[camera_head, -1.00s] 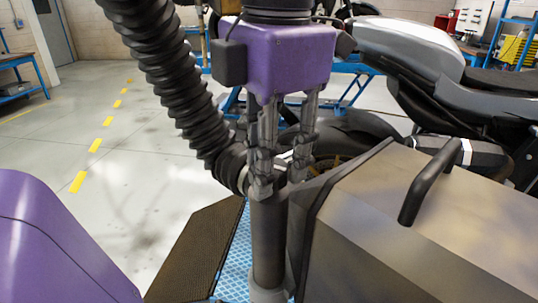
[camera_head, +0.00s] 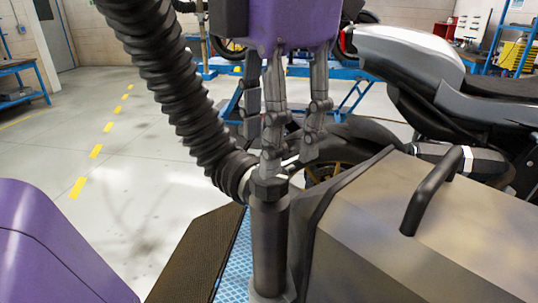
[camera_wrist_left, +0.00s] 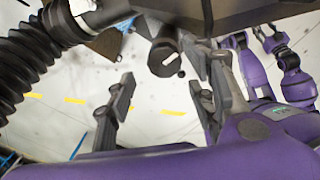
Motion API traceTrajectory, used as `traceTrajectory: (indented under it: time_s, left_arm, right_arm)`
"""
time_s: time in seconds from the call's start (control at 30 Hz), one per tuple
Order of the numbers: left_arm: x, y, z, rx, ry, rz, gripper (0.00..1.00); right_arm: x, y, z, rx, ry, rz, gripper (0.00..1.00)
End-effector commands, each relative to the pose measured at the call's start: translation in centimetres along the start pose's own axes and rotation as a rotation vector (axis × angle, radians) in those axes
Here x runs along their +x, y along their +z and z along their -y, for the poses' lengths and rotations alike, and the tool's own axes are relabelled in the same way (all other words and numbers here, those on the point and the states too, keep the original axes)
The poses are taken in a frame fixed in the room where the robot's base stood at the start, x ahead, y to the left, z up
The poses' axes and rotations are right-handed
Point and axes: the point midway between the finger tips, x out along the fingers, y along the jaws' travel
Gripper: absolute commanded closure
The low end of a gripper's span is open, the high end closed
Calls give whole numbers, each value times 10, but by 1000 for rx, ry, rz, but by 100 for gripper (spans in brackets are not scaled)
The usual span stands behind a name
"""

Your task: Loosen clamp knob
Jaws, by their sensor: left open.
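The clamp knob (camera_head: 268,188) is a dark faceted cap on top of an upright dark post, beside the end of the black ribbed hose. In the left wrist view, a dark round end with a pale slot (camera_wrist_left: 163,58) appears to be the knob. My left gripper (camera_head: 289,160), purple with grey jointed fingers, is just above the knob and slightly to its right. Its fingers are apart with nothing between them. One fingertip overlaps the knob's top edge in the head view; I cannot tell whether it touches. My right gripper is not identifiable.
The ribbed hose (camera_head: 175,90) runs down close to the left of the gripper. A grey metal box (camera_head: 465,225) with a black handle (camera_head: 432,190) stands right of the post. A motorcycle (camera_head: 430,75) is behind. Open floor (camera_head: 130,190) lies to the left.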

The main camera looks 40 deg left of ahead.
Motion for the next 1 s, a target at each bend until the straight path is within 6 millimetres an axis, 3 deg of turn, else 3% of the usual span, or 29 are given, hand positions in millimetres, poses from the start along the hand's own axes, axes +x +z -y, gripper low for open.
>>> traceTrajectory:
  time_s: [0.2, 0.4, 1.0]
  left_arm:
    - [-46, 1, 0, -1, 2, 4, 50]
    - [-68, 0, 0, 0, 2, 2, 50]
    - [-73, 0, -1, 0, 1, 2, 50]
  right_arm:
    - [0, 0, 0, -1, 0, -1, 60]
    - [0, 0, 0, -1, 0, -1, 60]
    - [0, -1, 0, -1, 0, -2, 60]
